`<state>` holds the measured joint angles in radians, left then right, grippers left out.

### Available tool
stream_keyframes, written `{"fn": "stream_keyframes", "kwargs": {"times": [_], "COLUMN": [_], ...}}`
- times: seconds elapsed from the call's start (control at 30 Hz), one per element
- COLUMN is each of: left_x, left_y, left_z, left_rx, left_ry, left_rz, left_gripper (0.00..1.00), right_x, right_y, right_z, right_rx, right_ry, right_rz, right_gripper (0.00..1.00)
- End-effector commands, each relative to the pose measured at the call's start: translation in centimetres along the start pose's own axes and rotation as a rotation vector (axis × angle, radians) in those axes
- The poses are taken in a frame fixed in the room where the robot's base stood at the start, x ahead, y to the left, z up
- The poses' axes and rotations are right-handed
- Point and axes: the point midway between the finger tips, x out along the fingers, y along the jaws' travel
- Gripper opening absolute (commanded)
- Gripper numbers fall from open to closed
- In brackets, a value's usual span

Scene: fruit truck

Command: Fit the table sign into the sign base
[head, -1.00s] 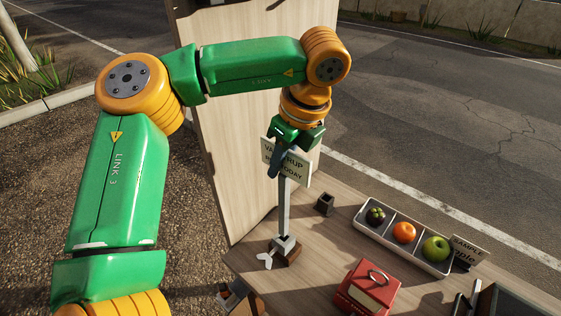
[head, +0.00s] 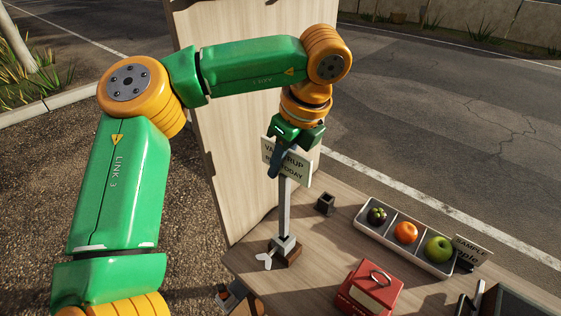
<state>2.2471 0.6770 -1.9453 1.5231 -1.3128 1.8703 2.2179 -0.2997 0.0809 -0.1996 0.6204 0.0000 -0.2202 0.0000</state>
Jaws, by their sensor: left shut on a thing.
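The table sign is a pale board (head: 297,172) with dark lettering on a grey post (head: 285,210). My left gripper (head: 281,160) is shut on the sign at its board, pointing down in front of it and covering part of the lettering. The post stands upright. Its lower end meets the sign base (head: 284,249), a brown block with a grey socket and a pale wing screw at the left corner of the table. The post looks to be in the socket, but I cannot tell how deep. My right gripper is not in view.
The wooden table (head: 325,240) also carries a small dark square holder (head: 325,204), a white tray (head: 366,227) with three fruits, a sample sign (head: 470,251) and a red box (head: 368,290) with a ring on top. A tall wooden panel (head: 230,120) stands behind the left arm.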

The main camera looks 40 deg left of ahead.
Motion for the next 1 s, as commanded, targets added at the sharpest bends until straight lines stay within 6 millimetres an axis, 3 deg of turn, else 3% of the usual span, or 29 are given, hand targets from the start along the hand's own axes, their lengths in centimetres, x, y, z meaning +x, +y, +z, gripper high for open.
{"fn": "stream_keyframes", "kwargs": {"times": [1.0], "left_x": [0.13], "left_y": [0.03], "left_z": [-0.07], "left_rx": [0.0], "left_ry": [0.001], "left_rz": [0.0], "left_gripper": [0.0], "right_x": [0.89], "right_y": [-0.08], "right_z": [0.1], "right_rx": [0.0], "right_ry": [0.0], "right_rz": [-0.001], "right_gripper": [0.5]}}
